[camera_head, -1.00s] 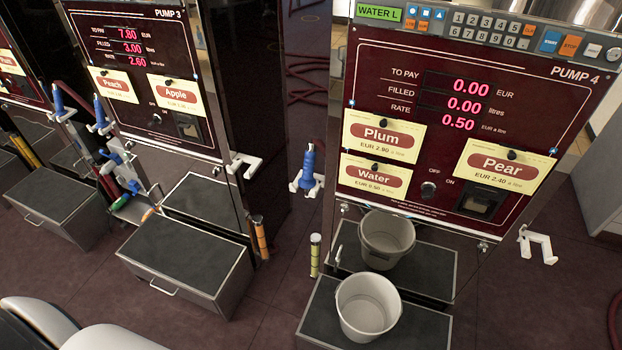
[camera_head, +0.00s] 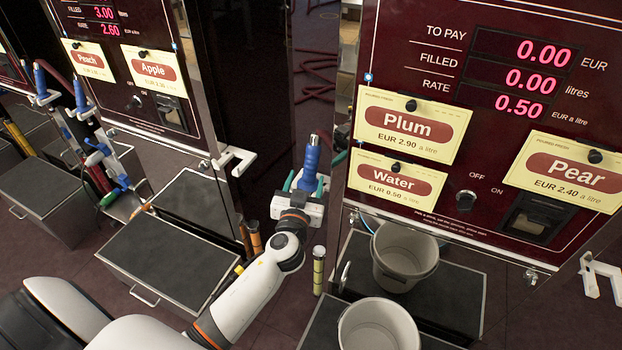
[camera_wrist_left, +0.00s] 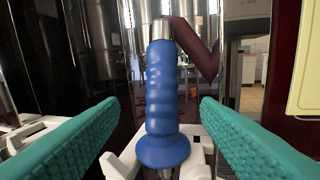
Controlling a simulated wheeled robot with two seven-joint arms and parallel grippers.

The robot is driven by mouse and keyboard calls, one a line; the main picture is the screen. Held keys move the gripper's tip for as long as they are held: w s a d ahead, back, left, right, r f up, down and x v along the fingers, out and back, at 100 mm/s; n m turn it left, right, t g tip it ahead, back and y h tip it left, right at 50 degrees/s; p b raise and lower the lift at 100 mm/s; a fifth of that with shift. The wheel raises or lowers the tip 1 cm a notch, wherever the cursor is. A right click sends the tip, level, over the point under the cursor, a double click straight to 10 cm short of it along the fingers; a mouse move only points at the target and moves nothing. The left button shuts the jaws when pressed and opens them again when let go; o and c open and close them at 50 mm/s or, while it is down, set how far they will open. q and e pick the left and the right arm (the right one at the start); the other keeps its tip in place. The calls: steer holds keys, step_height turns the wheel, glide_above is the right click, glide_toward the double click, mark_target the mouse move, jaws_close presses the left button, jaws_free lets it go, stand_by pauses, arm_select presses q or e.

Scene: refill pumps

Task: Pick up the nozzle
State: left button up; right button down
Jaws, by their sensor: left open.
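The blue nozzle (camera_head: 310,165) stands upright in its white holder on the left side of Pump 4. In the left wrist view the nozzle (camera_wrist_left: 162,100) shows a ribbed blue grip, a wide collar at its base and a metal top. The white holder (camera_wrist_left: 125,160) is under it. My left gripper (camera_head: 304,184) is at the nozzle, its teal fingers apart on either side. In the wrist view the open left gripper (camera_wrist_left: 160,115) has one finger left and one right of the nozzle, with gaps between. My right gripper is not in view.
Pump 4's panel (camera_head: 460,150) stands close to the right of the nozzle. A grey bucket (camera_head: 378,328) stands on the step below. An empty white holder (camera_head: 234,160) juts from the neighbouring pump at left.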

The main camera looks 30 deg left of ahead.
mark_target(309, 170)
arm_select(q)
steer(key=x, duration=0.3)
steer(key=shift+w+a+f, duration=0.1)
steer(key=shift+w, duration=0.1)
steer(key=shift+w+a+p, duration=0.1)
steer(key=shift+w+p, duration=0.3)
steer(key=shift+w, duration=0.15)
steer(key=x, duration=0.4)
steer(key=shift+w+f+p, duration=0.1)
steer(key=shift+f+p, duration=0.1)
steer(key=shift+p, duration=0.1)
steer(key=c, duration=1.1)
steer(key=shift+c, duration=0.4)
steer(key=shift+r, duration=0.1)
